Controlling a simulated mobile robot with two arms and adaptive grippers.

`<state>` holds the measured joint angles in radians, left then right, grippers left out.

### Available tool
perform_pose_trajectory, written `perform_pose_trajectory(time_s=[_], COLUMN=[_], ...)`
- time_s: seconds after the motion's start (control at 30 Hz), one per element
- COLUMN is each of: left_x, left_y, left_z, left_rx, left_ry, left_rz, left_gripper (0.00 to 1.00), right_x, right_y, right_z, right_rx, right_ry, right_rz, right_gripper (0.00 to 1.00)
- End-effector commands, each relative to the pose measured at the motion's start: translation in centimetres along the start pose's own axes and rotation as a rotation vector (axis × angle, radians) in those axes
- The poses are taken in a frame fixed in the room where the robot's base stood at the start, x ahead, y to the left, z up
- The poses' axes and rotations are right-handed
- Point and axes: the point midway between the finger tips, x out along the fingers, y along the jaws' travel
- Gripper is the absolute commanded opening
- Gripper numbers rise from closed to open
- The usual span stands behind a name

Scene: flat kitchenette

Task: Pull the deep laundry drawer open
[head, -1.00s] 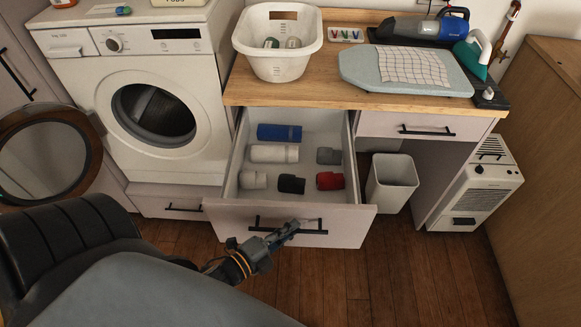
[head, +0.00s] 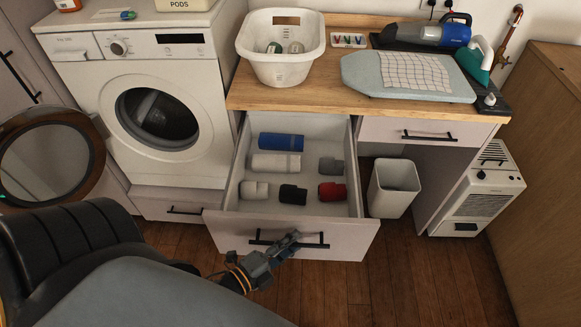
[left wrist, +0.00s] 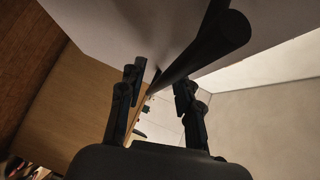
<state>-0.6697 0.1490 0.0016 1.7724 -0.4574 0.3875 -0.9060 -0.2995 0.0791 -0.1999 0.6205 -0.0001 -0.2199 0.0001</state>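The deep laundry drawer (head: 225,228) stands pulled well out under the wooden counter, its inside showing. Its front has a black bar handle (head: 262,240). I cannot tell whether a finger touches the bar. My right gripper is not in view.
Blue, white, grey, black and red rolled items lie in the drawer, including a blue roll (head: 281,141). A washing machine (head: 200,100) with its round door open stands left. A white bin (head: 393,188) is right of the drawer. Wooden floor (head: 335,290) lies clear in front.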

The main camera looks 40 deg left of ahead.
Motion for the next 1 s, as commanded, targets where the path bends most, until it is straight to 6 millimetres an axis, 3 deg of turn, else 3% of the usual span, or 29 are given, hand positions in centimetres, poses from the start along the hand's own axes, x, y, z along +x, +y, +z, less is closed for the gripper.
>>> perform_pose_trajectory(time_s=[0.23,0.7,1.0], left_x=[-1.1,-10.2,-12.1], left_y=[0.1,0.1,0.0], left_z=[0.0,0.0,0.0], left_rx=[-0.001,-0.001,0.0], left_ry=[-0.001,-0.001,0.0], left_rz=[0.002,0.003,-0.001], left_gripper=[0.34,0.34,0.34], right_x=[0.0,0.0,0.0], right_y=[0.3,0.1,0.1], right_z=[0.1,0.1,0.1], right_rx=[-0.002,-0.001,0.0], right_ry=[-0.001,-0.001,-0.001], right_rz=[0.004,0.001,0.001], right_gripper=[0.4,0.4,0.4])
